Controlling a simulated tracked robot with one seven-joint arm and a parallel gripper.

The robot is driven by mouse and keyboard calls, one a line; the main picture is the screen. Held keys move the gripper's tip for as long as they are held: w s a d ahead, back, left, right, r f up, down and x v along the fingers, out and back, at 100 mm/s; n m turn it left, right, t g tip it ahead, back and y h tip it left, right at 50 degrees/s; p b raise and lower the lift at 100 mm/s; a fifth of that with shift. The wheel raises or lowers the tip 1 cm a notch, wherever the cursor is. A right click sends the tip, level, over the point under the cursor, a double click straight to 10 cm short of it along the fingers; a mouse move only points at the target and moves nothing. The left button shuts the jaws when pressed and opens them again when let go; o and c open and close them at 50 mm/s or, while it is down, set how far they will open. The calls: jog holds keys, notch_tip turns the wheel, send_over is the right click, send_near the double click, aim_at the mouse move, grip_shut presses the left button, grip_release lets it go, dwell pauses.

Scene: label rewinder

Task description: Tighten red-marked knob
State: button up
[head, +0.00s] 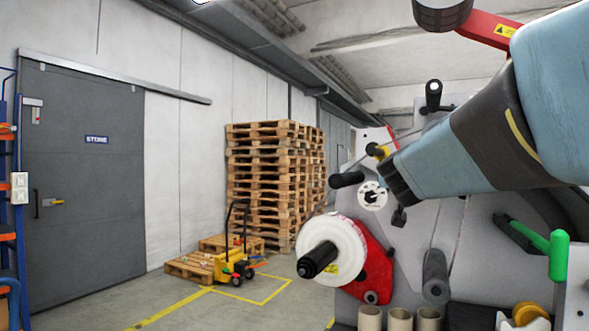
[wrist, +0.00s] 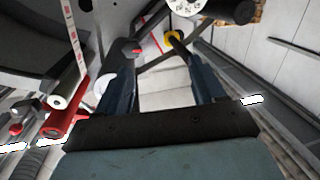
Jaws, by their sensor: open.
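My gripper (wrist: 160,70) is open in the wrist view, with its two dark fingers apart and nothing held between them. A small dark part with a red mark (wrist: 131,47) shows by the left fingertip; it looks like the red-marked knob, but I cannot tell whether the finger touches it. A yellow-ringed dark part (wrist: 172,37) is by the right fingertip. In the head view my arm reaches in from the upper right, and its dark end (head: 398,184) is in front of the grey machine panel (head: 420,240). The fingers are not clear there, and I cannot pick out the red-marked knob.
A white label roll (head: 340,238) with a black hub and a red bracket (head: 376,270) are at the lower middle. A white dial (head: 372,195), a black roller (head: 346,180) and a green handle (head: 558,255) are near my arm.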

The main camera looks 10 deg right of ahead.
jog(key=w+d+h, duration=0.1)
jog(key=w+d, duration=0.2)
jog(key=d, duration=0.1)
jog(key=w+d+r+m+h, duration=0.1)
jog(key=w+d, duration=0.2)
jog(key=w, duration=0.1)
jog(key=w+d+m+g, duration=0.1)
jog(key=w+d, duration=0.3)
jog(key=shift+w+d+r+h, duration=0.25)
jog(key=shift+d+h, duration=0.05)
jog(key=shift+h, duration=0.1)
jog(key=shift+c, duration=0.2)
